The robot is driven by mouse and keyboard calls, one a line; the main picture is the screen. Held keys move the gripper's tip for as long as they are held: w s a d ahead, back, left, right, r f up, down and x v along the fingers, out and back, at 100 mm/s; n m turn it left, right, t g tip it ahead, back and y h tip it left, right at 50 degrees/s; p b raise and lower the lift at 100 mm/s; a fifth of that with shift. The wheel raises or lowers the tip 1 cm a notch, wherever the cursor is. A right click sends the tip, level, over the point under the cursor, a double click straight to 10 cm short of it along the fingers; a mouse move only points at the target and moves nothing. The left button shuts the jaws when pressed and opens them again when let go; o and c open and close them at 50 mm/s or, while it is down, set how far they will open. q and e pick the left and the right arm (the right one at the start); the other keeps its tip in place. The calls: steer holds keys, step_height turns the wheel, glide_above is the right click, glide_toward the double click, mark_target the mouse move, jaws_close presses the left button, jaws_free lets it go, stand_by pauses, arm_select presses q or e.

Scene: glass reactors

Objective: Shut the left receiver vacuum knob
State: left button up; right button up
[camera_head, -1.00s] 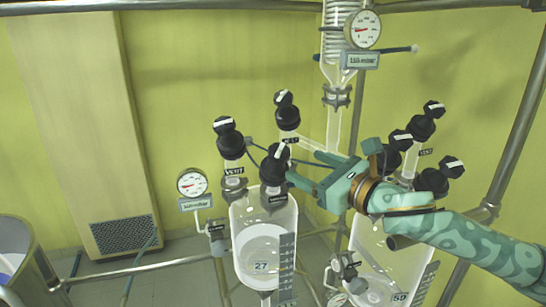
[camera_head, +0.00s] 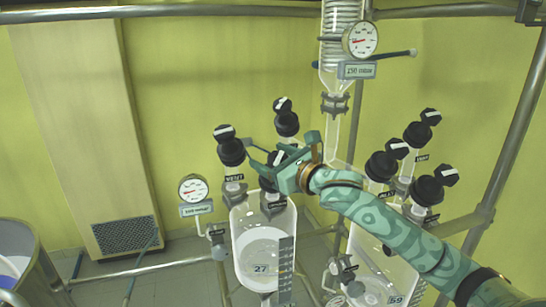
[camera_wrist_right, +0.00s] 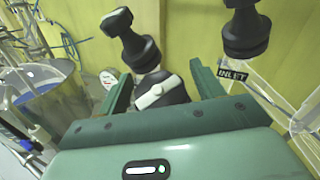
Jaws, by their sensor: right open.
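The left receiver (camera_head: 262,240) is a clear glass vessel with a pale filling, marked 27. Its black vacuum knob (camera_head: 268,184) stands at the front top, mostly hidden behind my right gripper (camera_head: 260,162) in the head view. In the right wrist view this knob (camera_wrist_right: 168,98) shows a white bar lying diagonally and sits between the two open green fingers of my right gripper (camera_wrist_right: 160,88). I cannot tell whether the fingers touch it. My left gripper is not in view.
The vent knob (camera_head: 230,150) is close on the left and the inlet knob (camera_head: 285,120) is just behind. A gauge (camera_head: 193,188) stands left of the receiver. The right receiver (camera_head: 368,270) with several black knobs is under my right arm.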

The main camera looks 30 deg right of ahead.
steer(key=c, duration=1)
